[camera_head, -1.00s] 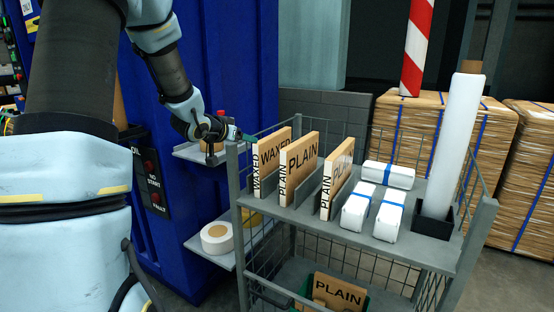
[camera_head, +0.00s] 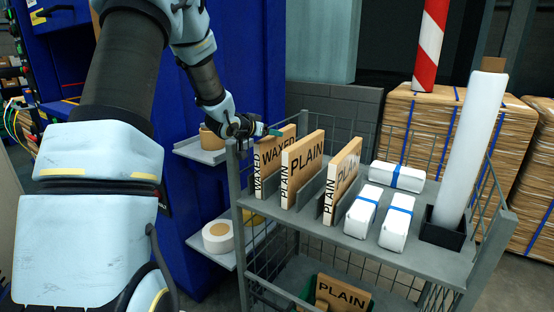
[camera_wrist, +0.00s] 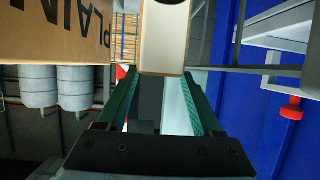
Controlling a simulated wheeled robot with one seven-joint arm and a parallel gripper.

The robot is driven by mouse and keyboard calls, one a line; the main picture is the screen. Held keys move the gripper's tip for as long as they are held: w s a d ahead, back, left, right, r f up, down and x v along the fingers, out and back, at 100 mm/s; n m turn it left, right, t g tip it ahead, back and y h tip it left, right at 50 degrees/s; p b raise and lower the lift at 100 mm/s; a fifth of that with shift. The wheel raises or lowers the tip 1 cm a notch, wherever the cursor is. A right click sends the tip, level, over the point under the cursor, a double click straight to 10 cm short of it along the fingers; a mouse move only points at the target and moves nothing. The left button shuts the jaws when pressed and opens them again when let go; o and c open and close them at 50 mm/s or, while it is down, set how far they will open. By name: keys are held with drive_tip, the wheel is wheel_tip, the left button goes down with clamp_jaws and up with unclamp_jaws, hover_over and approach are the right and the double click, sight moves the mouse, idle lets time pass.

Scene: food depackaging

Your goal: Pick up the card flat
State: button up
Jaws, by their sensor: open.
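Flat card bundles stand upright in slots on the cart's top shelf. The leftmost is marked WAXED (camera_head: 272,158); a PLAIN one (camera_head: 306,163) and another PLAIN one (camera_head: 345,172) stand to its right. My gripper (camera_head: 277,131) is at the WAXED bundle's upper left corner, pointing right. In the wrist view my gripper (camera_wrist: 160,75) is open, with green fingers apart. A pale, rounded end (camera_wrist: 164,40), apparently of a bundle, lies just beyond and between the fingertips. A PLAIN face (camera_wrist: 60,30) fills the upper left there. Contact cannot be told.
The grey cart (camera_head: 408,258) has wire sides and corner posts. White blue-banded packs (camera_head: 398,176) and a tall white roll (camera_head: 470,150) stand at right. Another PLAIN bundle (camera_head: 342,294) is below. A blue machine (camera_head: 250,80) with shelves holding tape rolls (camera_head: 218,236) is at left.

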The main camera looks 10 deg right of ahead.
drive_tip(key=p+x, duration=0.1)
drive_tip(key=x, duration=0.4)
drive_tip(key=shift+s+p, duration=0.2)
drive_tip(key=shift+p, duration=0.15)
drive_tip(key=shift+c, duration=0.2)
clamp_jaws()
idle(0.8)
